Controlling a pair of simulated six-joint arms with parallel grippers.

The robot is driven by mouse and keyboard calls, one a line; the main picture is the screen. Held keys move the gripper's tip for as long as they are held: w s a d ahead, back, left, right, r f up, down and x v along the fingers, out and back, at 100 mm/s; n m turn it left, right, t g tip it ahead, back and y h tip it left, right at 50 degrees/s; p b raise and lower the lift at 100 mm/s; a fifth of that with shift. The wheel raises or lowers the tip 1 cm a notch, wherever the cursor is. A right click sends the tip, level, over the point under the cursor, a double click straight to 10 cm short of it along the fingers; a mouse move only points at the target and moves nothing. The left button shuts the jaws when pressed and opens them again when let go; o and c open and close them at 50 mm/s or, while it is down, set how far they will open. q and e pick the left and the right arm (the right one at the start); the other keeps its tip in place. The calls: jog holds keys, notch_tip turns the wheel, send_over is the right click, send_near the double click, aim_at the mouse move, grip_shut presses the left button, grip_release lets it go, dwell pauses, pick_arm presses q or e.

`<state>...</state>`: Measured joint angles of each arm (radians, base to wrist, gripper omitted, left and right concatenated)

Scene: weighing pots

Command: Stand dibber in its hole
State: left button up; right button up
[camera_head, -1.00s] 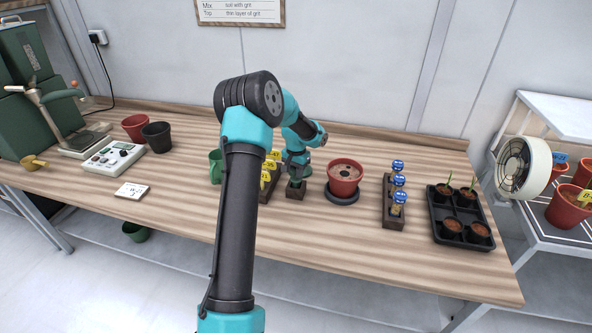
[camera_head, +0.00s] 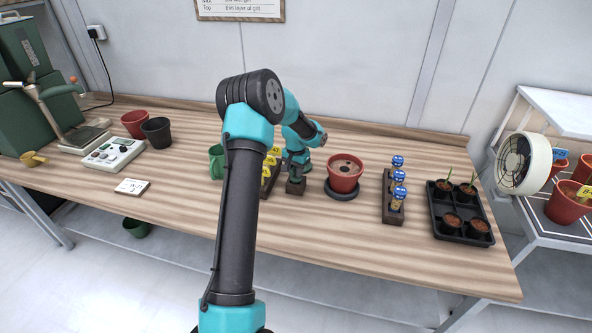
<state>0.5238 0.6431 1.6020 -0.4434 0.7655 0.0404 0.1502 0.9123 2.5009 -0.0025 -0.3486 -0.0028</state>
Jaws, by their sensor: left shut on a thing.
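My left gripper (camera_head: 297,172) points down over a small dark wooden block (camera_head: 296,188) near the middle of the bench. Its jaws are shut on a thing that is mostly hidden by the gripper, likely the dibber. The low end of the gripper is right at the top of the block, so the hole is covered and I cannot tell how deep the dibber sits. My right gripper is not in view.
A red pot of soil (camera_head: 344,173) stands on a dark saucer close right of the block. A rack with yellow labels (camera_head: 270,172) is close left, partly behind my arm. A blue-capped vial rack (camera_head: 394,196) and black seedling tray (camera_head: 460,213) stand further right.

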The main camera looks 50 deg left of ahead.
pick_arm(q)
jog(key=o, duration=1.6)
jog(key=shift+c, duration=0.2)
jog(key=shift+r, duration=0.2)
jog(key=shift+r, duration=3.6)
jog(key=shift+r, duration=1.95)
